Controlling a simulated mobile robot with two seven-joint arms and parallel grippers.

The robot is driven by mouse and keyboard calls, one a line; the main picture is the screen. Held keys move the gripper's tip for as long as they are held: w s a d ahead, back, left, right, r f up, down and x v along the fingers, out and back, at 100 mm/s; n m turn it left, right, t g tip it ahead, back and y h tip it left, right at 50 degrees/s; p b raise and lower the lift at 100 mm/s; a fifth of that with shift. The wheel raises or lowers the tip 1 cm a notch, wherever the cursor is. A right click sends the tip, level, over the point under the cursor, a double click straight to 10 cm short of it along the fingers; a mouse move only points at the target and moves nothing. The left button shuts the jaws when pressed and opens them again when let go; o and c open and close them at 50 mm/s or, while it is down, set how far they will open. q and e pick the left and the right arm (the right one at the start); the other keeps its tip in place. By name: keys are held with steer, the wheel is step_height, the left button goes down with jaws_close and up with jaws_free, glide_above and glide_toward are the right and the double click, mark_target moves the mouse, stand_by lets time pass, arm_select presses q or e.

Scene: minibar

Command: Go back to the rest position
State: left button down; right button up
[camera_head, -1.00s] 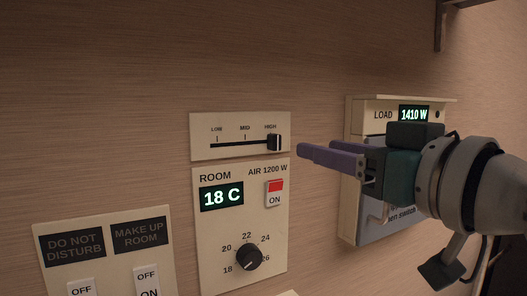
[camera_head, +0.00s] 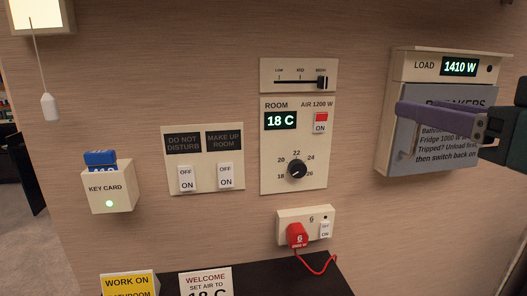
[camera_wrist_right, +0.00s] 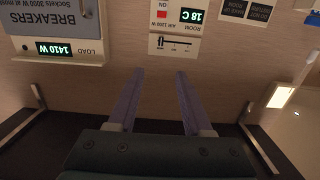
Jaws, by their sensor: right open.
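My right gripper (camera_head: 436,118) reaches in from the right in the head view, in front of the breaker box (camera_head: 392,122). In the right wrist view my right gripper (camera_wrist_right: 158,100) shows two purple fingers apart with nothing between them. The room panel (camera_head: 297,145) reads 18 C, with a red-topped switch and a black dial. The slider panel (camera_head: 298,75) above it has its knob at the high end. The fingers appear clear of the wall. My left gripper is not in view.
A key card holder (camera_head: 108,190) with a blue card and green light is at left. A switch plate (camera_head: 203,160) is beside it. A red plug (camera_head: 297,236) sits in a socket plate above a dark counter (camera_head: 250,279). A hanging pull cord (camera_head: 49,105) is upper left.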

arm_select(q)
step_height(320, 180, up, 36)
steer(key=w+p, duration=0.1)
steer(key=p, duration=3.2)
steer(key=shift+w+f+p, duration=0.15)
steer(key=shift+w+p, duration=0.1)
steer(key=shift+p, duration=0.15)
arm_select(e)
steer(key=s+r+g+h, duration=0.1)
steer(key=s+r+g, duration=0.5)
steer(key=s, duration=0.6)
steer(key=s+r+g+h, duration=0.2)
steer(key=s+r+g, duration=0.5)
steer(key=s, duration=0.5)
steer(key=shift+a, duration=0.1)
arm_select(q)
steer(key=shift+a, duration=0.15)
arm_select(e)
steer(key=shift+w, duration=0.1)
